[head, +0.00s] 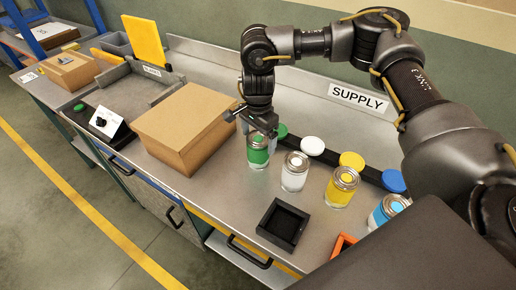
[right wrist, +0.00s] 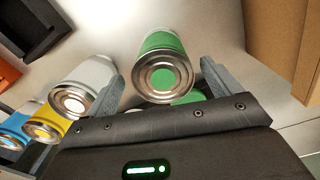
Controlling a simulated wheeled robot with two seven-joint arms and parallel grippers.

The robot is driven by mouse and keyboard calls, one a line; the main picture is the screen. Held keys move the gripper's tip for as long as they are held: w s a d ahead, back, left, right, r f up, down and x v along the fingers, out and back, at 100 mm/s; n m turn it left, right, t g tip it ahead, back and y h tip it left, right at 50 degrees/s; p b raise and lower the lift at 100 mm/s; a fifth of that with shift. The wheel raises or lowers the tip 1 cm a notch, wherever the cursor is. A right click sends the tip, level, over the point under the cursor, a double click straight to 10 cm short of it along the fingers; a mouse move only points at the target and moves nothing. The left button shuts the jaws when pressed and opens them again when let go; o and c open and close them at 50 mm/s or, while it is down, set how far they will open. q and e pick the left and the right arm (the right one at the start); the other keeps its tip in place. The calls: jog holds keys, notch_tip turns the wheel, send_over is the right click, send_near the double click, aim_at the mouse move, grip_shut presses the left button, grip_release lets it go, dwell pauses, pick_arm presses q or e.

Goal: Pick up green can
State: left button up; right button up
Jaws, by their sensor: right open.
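The green can (head: 258,152) stands upright on the grey counter, at the left end of a row of cans. My right gripper (head: 258,122) is just above and behind it in the head view. In the right wrist view the green can (right wrist: 162,66) shows between and beyond the two fingertips of my right gripper (right wrist: 162,80). The gripper is open, with nothing between its pads that I can see held. Whether a finger touches the can I cannot tell. My left gripper is not in view.
A white can (head: 295,172), a yellow can (head: 341,187) and a blue can (head: 388,210) stand to the right. A cardboard box (head: 185,125) is close on the left. A black tray (head: 283,224) lies in front. Coloured discs on a black strip (head: 328,156) run behind.

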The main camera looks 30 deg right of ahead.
jog(key=shift+s+f+p, duration=0.1)
jog(key=shift+f+p, duration=0.25)
jog(key=shift+p, duration=0.2)
jog(key=f, duration=0.1)
jog(key=f+p, duration=0.1)
jog(key=f, duration=0.1)
jog(key=shift+w+f+p, duration=0.25)
jog(key=shift+f+p, duration=0.1)
jog(key=shift+f, duration=0.4)
jog(key=shift+c, duration=0.3)
jog(key=c, duration=1.1)
